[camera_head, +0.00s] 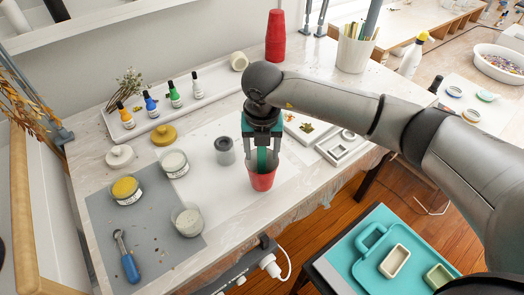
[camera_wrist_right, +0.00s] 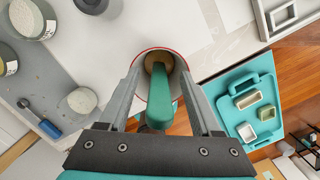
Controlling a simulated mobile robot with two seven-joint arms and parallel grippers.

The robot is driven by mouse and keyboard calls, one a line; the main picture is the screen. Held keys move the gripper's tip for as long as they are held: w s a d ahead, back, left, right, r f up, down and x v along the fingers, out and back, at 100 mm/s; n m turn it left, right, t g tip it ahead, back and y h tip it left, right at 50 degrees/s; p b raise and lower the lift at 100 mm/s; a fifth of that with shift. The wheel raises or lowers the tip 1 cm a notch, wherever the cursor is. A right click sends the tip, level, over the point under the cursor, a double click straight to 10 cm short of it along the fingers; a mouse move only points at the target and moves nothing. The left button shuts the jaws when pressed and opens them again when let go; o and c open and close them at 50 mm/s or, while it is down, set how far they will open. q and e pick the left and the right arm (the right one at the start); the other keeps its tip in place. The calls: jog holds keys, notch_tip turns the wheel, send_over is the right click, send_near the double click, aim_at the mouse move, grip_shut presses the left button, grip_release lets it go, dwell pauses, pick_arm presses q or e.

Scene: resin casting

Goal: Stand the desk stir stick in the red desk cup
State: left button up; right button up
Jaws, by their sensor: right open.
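The red desk cup (camera_head: 262,181) stands upright near the front edge of the white table. In the right wrist view its red rim (camera_wrist_right: 139,58) shows as a ring. The green stir stick (camera_wrist_right: 163,103) has its far end inside the cup, and its green upper part sticks up past the rim towards my wrist. In the head view it is a green strip (camera_head: 263,160) between my fingers. My right gripper (camera_head: 263,163) points down over the cup and is open, with one finger on each side of the stick and gaps showing. My left gripper is not in view.
A grey cup (camera_head: 224,151) stands close to the left of the red cup. A white mould frame (camera_head: 341,146) lies to the right. Jars and a blue-handled tool (camera_head: 129,266) sit on the grey mat (camera_head: 160,238). A stack of red cups (camera_head: 276,36) stands at the back.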

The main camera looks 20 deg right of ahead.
jog(key=shift+o, duration=0.4)
jog(key=shift+r+p, duration=3.6)
jog(key=shift+r, duration=1.85)
